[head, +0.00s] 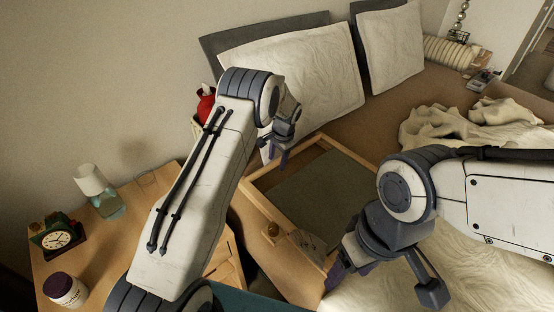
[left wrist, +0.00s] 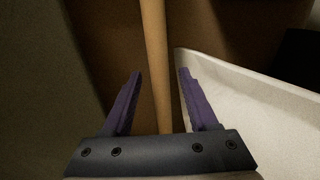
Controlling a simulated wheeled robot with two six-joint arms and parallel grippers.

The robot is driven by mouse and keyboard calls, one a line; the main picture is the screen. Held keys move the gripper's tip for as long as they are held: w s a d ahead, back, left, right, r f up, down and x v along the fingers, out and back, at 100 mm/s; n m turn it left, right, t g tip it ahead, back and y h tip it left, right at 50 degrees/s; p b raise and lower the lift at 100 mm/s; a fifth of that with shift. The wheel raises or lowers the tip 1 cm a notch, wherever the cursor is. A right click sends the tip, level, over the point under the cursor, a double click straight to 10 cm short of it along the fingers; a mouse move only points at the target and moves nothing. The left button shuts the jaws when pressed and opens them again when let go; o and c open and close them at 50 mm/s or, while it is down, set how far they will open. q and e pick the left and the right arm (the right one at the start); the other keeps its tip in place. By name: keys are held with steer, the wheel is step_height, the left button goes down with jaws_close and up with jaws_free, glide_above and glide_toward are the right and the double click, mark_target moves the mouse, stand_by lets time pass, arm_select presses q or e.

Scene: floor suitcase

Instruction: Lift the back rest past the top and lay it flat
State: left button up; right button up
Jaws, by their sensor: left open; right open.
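The back rest, a light wooden frame (head: 352,152) around a dark grey-green panel (head: 312,190), lies at a slant on the bed. My left gripper (head: 275,150) is over the frame's upper left side in the head view. In the left wrist view its purple fingers (left wrist: 160,75) are open, with a wooden bar (left wrist: 153,35) running between them; I cannot tell if they touch it. My right gripper (head: 347,270) is open near the frame's lower edge, with no object visible between its fingers. My arms hide parts of the frame's left and right sides.
Pillows (head: 310,70) stand against the wall behind the frame. A nightstand (head: 110,240) at left carries a lamp (head: 100,190), a clock (head: 57,238) and a jar (head: 66,290). A crumpled blanket (head: 440,125) lies at right. A red object (head: 205,105) is behind my left arm.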

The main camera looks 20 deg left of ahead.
arm_select(q)
jaws_close()
stand_by(1.3)
